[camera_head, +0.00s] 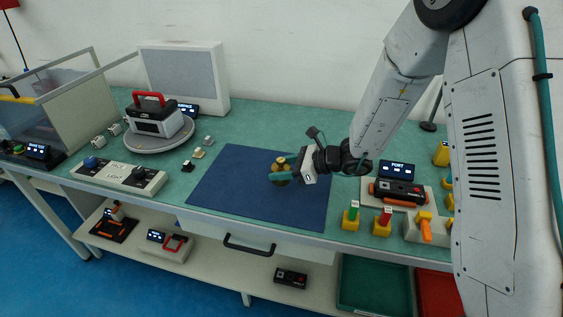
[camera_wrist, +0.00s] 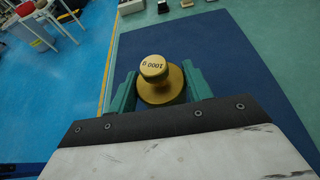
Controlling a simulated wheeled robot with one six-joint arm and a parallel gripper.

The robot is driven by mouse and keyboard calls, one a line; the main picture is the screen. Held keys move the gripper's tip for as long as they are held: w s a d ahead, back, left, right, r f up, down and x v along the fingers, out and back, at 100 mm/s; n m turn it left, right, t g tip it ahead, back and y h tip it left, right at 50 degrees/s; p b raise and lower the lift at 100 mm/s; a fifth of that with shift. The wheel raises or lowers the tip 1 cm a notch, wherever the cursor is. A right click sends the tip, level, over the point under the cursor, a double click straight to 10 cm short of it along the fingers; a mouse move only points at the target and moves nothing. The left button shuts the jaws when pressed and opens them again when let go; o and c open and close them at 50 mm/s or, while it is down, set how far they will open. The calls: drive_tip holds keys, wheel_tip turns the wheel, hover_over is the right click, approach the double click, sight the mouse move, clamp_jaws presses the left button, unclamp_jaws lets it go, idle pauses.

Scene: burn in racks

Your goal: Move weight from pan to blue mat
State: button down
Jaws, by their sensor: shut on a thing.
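A brass weight (camera_wrist: 160,92) with a round knob marked "1000 g" sits between the two teal fingers of my gripper (camera_wrist: 158,95) in the wrist view. The gripper is shut on it. In the head view the weight (camera_head: 279,164) shows small at my gripper (camera_head: 284,175), over the right part of the blue mat (camera_head: 235,190). The mat also shows in the wrist view (camera_wrist: 225,60). I cannot tell whether the weight touches the mat. No pan can be made out with certainty; a round grey plate (camera_head: 178,138) stands at the left, bearing a red-handled device.
Small weights (camera_head: 198,153) stand left of the mat. A control box with knobs (camera_head: 118,175) is at the front left. Yellow-based pieces (camera_head: 381,222) and a device with a display (camera_head: 398,188) stand to the right. The rest of the mat is bare.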

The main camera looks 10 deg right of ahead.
drive_tip(key=shift+f, duration=1.95)
drive_tip(key=c, duration=0.6)
unclamp_jaws()
drive_tip(key=shift+f, duration=0.15)
drive_tip(key=shift+c, duration=0.2)
